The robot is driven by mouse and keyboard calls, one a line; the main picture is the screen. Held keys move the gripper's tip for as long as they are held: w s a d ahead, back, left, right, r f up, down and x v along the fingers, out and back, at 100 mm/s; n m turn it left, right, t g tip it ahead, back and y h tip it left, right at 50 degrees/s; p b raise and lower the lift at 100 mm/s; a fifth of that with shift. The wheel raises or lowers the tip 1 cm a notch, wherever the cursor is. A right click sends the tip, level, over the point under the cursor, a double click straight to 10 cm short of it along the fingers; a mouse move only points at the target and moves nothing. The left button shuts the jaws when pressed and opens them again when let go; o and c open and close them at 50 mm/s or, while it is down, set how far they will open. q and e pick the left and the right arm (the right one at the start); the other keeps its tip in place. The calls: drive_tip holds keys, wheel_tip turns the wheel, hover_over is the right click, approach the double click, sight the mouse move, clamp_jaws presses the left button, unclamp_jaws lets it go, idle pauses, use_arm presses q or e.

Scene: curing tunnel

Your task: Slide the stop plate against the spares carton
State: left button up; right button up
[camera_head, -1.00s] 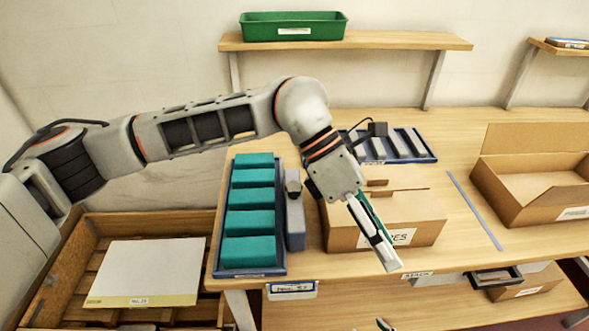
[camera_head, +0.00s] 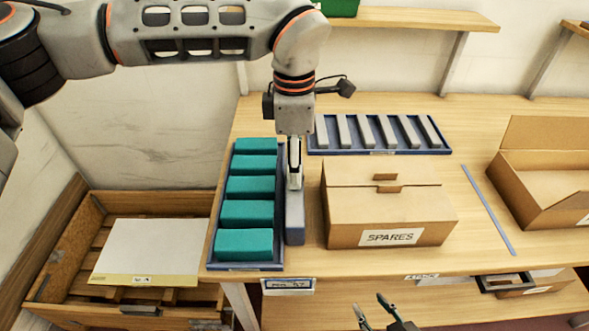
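The stop plate appears to be the grey-blue bar (camera_head: 295,217) standing between the blue tray and the spares carton (camera_head: 345,230). It lies close along the tray's right side, and a narrow gap separates it from the carton. The carton is closed brown cardboard with a SPARES label. My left gripper (camera_head: 294,186) points down at the bar's far part and hides it. Its fingers show edge-on, so I cannot tell whether they are open or grip anything. My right gripper (camera_head: 376,311) is at the bottom edge, fingers apart and empty, in front of the table.
The blue tray (camera_head: 215,244) holds several teal blocks. Another blue tray (camera_head: 378,151) with grey bars lies behind the carton. A blue strip (camera_head: 487,209) lies on the table right of the carton, before an open box (camera_head: 538,205). A wooden crate (camera_head: 52,260) is at left.

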use_arm(q)
drive_tip(key=shift+f, duration=1.1)
clamp_jaws()
drive_tip(key=d, duration=0.4)
drive_tip(key=shift+d+r, duration=0.1)
drive_tip(key=shift+d, duration=0.25)
unclamp_jaws()
